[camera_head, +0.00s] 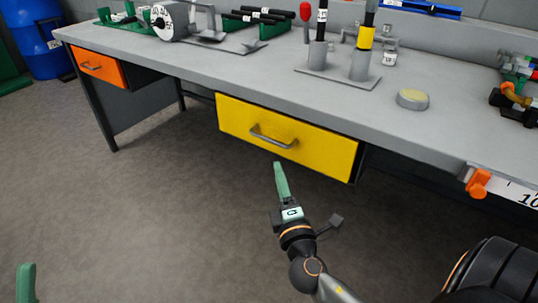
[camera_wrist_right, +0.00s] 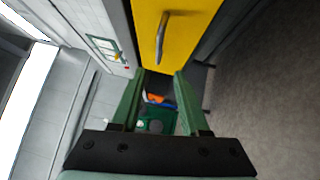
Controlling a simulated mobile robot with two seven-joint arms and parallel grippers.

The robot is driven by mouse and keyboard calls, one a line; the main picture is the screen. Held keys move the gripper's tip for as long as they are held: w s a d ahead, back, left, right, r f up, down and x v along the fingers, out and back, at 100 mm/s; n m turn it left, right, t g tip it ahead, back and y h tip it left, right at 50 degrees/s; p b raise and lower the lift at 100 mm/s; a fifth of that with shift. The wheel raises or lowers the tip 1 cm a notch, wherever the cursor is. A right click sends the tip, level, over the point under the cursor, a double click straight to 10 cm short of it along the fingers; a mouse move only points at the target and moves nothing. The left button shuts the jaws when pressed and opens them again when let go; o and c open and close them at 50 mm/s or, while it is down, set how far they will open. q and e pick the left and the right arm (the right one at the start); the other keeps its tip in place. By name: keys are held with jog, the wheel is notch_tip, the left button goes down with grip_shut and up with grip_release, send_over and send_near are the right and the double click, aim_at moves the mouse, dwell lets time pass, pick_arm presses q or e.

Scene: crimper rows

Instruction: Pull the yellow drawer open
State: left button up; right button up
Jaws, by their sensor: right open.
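The yellow drawer (camera_head: 325,153) sits under the bench's front edge, and its front looks closed. Its grey bar handle (camera_head: 272,137) is on the middle of the front. The right wrist view also shows the yellow front (camera_wrist_right: 182,20) and the handle (camera_wrist_right: 161,38) beyond the fingertips. My right gripper (camera_head: 279,167) is below and in front of the handle, apart from it. In the right wrist view its two green fingers (camera_wrist_right: 160,78) are spread with nothing between them. Only a green fingertip of my left gripper (camera_head: 26,282) shows at the bottom left.
The grey bench (camera_head: 220,77) carries two cylinder posts on a plate (camera_head: 340,82), a round disc (camera_head: 412,99) and other fixtures. An orange drawer (camera_head: 101,67) is at the left. An orange clamp (camera_head: 478,184) is on the right edge.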

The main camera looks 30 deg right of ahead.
aim_at(269, 138)
jog(key=x, duration=1.2)
jog(key=shift+w+d+r, duration=0.15)
jog(key=shift+w, duration=0.05)
grip_shut()
dwell(1.1)
